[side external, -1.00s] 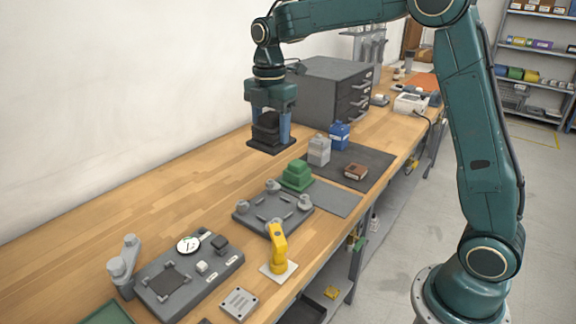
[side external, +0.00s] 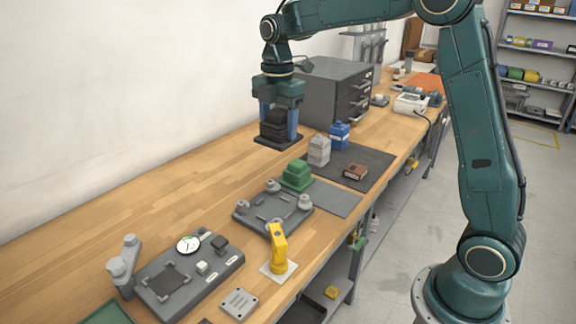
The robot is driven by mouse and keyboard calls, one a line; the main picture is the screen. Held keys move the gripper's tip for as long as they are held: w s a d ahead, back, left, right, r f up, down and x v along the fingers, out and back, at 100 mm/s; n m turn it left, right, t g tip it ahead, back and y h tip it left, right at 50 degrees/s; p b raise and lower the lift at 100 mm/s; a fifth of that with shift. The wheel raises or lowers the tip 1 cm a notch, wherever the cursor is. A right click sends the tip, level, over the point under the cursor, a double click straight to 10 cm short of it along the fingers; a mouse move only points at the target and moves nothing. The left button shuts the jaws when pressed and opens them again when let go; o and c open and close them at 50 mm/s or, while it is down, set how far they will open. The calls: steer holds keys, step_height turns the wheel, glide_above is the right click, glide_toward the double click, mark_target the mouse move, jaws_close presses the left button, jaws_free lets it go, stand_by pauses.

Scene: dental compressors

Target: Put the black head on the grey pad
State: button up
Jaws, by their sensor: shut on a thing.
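My gripper (side external: 277,125) is shut on the black head (side external: 278,139), a stepped dark block on a wide flat base. The blue fingers are on either side of it. The head is upright and appears raised above the wooden bench, left of the grey and blue heads. A flat grey pad (side external: 336,199) lies bare near the bench's front edge, below and to the right of the head in the picture.
A dark mat (side external: 378,160) holds a grey head (side external: 319,150), a blue head (side external: 339,135) and a brown block (side external: 355,172). A green head (side external: 297,176) stands by a grey fixture plate (side external: 264,219). A dark drawer cabinet (side external: 318,90) stands behind.

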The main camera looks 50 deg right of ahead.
glide_above(334, 199)
steer(key=f, duration=0.1)
step_height(334, 199, down, 16)
steer(key=shift+d, duration=0.1)
stand_by(0.8)
steer(key=shift+f, duration=0.1)
steer(key=shift+f, duration=2)
steer(key=shift+f, duration=0.2)
steer(key=o, duration=1.4)
steer(key=shift+r, duration=0.1)
